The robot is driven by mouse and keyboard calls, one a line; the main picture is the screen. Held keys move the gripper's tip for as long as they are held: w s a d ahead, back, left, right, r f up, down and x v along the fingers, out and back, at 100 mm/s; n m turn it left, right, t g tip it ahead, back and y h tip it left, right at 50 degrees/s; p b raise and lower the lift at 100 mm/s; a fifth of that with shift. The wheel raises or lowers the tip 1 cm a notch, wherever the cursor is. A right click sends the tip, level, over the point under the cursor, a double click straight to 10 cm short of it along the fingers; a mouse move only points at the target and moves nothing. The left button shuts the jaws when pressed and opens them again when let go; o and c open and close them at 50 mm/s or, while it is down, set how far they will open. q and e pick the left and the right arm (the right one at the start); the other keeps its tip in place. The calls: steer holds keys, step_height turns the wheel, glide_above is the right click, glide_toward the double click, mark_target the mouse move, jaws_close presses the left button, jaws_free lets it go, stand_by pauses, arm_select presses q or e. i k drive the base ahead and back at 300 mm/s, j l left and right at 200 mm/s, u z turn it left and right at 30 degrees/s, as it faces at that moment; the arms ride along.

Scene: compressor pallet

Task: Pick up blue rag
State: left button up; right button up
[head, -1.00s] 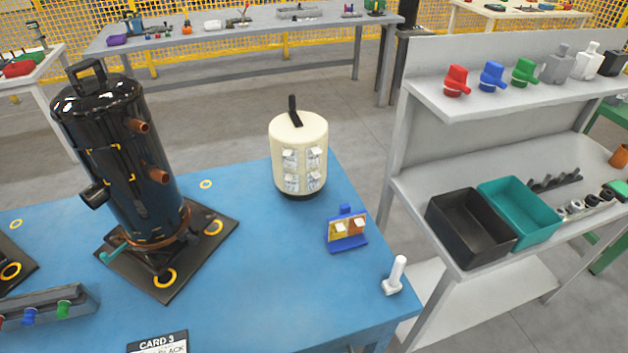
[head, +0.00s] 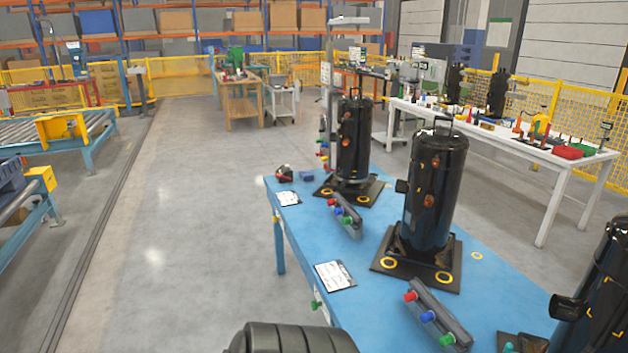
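No blue rag can be made out for certain in the head view. A small dark blue item (head: 306,176) lies at the far end of the blue table (head: 300,222), beside a small red and black object (head: 285,173). It is too small to tell whether it is cloth. Neither of my grippers is in view.
Black compressors (head: 434,190) stand on dark base plates along the blue table, with coloured-knob blocks (head: 437,314) and cards (head: 335,275) between them. A white table (head: 560,158) with tools stands at right. Open floor (head: 170,220) lies left of the blue table.

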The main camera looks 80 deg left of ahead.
mark_target(305, 175)
steer(key=u, duration=2.65)
steer(key=i+j+u, duration=0.35)
steer(key=i, duration=0.15)
steer(key=i+u, duration=0.35)
steer(key=i, duration=0.15)
steer(key=i+j, duration=0.15)
steer(key=i, duration=0.55)
steer(key=i+j, duration=0.15)
steer(key=i, duration=0.6)
